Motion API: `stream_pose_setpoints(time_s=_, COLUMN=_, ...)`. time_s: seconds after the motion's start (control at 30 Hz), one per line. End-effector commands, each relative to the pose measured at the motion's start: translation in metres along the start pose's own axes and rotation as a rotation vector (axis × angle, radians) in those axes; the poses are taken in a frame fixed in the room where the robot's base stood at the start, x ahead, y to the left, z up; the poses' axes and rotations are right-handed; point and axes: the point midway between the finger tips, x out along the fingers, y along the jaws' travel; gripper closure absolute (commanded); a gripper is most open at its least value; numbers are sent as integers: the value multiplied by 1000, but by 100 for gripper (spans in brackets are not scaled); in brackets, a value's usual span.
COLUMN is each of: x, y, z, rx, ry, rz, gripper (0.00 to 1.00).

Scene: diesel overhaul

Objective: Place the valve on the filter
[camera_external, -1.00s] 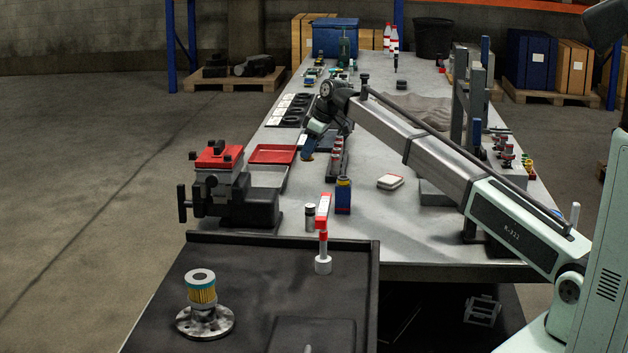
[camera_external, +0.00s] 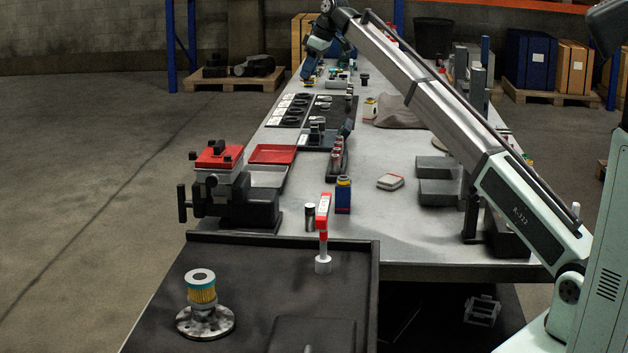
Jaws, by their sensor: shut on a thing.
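The filter (camera_external: 202,291) is a yellow pleated cylinder with a teal rim and a dark centre on top. It stands upright on a round grey metal flange (camera_external: 214,325) on the black near bench at the lower left. My gripper (camera_external: 306,74) is far from it, over the far left part of the long grey table, pointing down. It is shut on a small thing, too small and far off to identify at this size. I cannot pick out the valve with certainty in this view.
A vise with red top (camera_external: 219,156), red tray (camera_external: 272,154), red-and-white tool (camera_external: 323,228) and blue canister (camera_external: 343,194) stand between my gripper and the filter. A blue crate (camera_external: 335,30) is behind the gripper. The black bench (camera_external: 270,270) has free room right of the filter.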

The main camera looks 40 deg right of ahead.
Motion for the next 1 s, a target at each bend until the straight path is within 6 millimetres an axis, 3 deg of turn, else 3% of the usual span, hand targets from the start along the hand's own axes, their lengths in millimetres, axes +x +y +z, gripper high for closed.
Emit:
stream_pose_setpoints(time_s=0.03, x=-11, y=1, z=-6, rx=0, ry=2, rz=1, gripper=100)
stream_pose_setpoints(time_s=0.27, x=-1, y=-46, z=-20, rx=-44, ry=1, rz=-18, gripper=100)
stream_pose_setpoints(time_s=0.47, x=6, y=-107, z=-38, rx=-102, ry=1, rz=-43, gripper=100)
stream_pose_setpoints(time_s=0.73, x=15, y=-220, z=-63, rx=-210, ry=1, rz=-87, gripper=100)
stream_pose_setpoints(time_s=1.0, x=19, y=-339, z=-75, rx=-324, ry=2, rz=-133, gripper=100)
